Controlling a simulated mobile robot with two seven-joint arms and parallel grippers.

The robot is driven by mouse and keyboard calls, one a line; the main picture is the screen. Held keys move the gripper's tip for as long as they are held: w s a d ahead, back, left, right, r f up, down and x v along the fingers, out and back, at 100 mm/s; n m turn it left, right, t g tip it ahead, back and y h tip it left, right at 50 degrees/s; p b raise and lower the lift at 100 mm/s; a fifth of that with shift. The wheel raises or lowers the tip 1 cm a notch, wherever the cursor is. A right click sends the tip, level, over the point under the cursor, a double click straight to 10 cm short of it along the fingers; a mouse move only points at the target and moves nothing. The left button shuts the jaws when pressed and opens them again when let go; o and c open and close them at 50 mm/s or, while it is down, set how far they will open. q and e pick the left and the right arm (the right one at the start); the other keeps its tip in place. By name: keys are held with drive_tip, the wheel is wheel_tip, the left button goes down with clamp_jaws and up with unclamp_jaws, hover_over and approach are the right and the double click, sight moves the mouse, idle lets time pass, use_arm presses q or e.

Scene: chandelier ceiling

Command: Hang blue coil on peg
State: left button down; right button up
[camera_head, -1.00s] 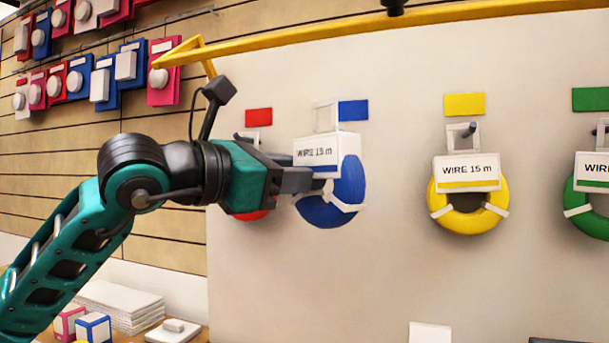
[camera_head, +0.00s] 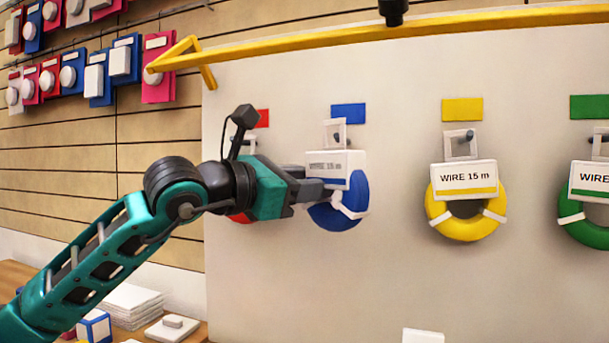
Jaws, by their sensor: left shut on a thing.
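The blue coil (camera_head: 341,212) has a white label card (camera_head: 328,160) and a pale hanger frame (camera_head: 324,134) at its top. It is in front of the white panel, below the blue plate (camera_head: 348,113). My left gripper (camera_head: 316,191) comes in from the left and is shut on the blue coil at its left side. A small dark peg tip (camera_head: 337,139) seems to show within the hanger frame; I cannot tell whether the frame rests on it. My right gripper is not in view.
A red coil (camera_head: 239,218) is mostly hidden behind my left arm, under a red plate (camera_head: 262,118). A yellow coil (camera_head: 462,226) and a green coil (camera_head: 586,233) hang to the right. A yellow bar (camera_head: 400,34) crosses above.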

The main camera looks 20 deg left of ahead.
use_arm(q)
drive_tip(key=shift+w+r+p, duration=0.1)
drive_tip(key=shift+w+p, duration=0.9)
drive_tip(key=shift+w, duration=0.3)
drive_tip(key=shift+w+p, duration=0.4)
drive_tip(key=shift+w, duration=0.1)
drive_tip(key=shift+w+f+b, duration=0.55)
drive_tip(key=shift+w+b, duration=0.05)
drive_tip(key=shift+b, duration=0.05)
drive_tip(key=shift+w+f, duration=0.1)
drive_tip(key=c, duration=0.6)
unclamp_jaws()
drive_tip(key=shift+c, duration=0.2)
drive_tip(key=shift+a, duration=0.1)
